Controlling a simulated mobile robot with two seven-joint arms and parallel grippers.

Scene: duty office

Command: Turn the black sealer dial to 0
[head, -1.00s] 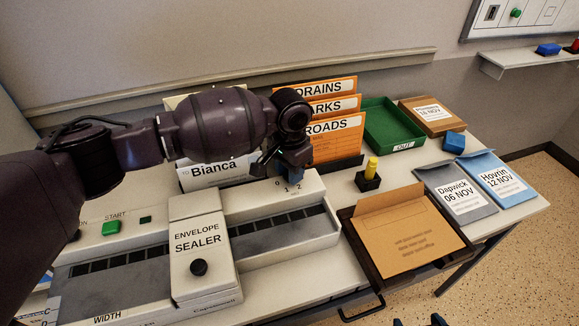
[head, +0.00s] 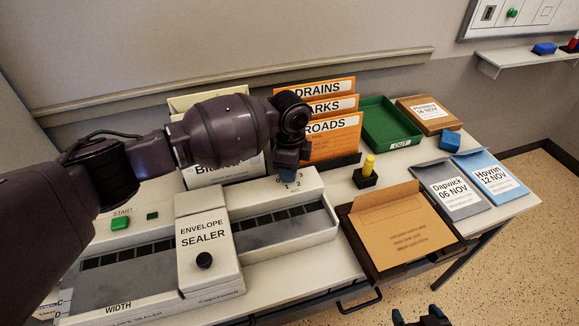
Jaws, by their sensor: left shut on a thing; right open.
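The white envelope sealer (head: 262,202) stands on the desk, with a scale 0, 1, 2 printed on its far right part. My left gripper (head: 289,173) comes down on that part just behind the numbers. It is shut on the black sealer dial, which the fingers hide almost entirely; I cannot read where its pointer stands. A separate round black knob (head: 204,260) sits on the sealer's raised lid, apart from the gripper. My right gripper (head: 421,313) shows at the bottom edge, open and empty, away from the sealer.
Orange folders (head: 332,140) stand close behind my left gripper. A yellow-handled stamp (head: 367,172), a drawer tray with a brown envelope (head: 395,230), a green tray (head: 388,122) and grey and blue envelopes (head: 488,175) lie to the right. A green START button (head: 120,223) is at left.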

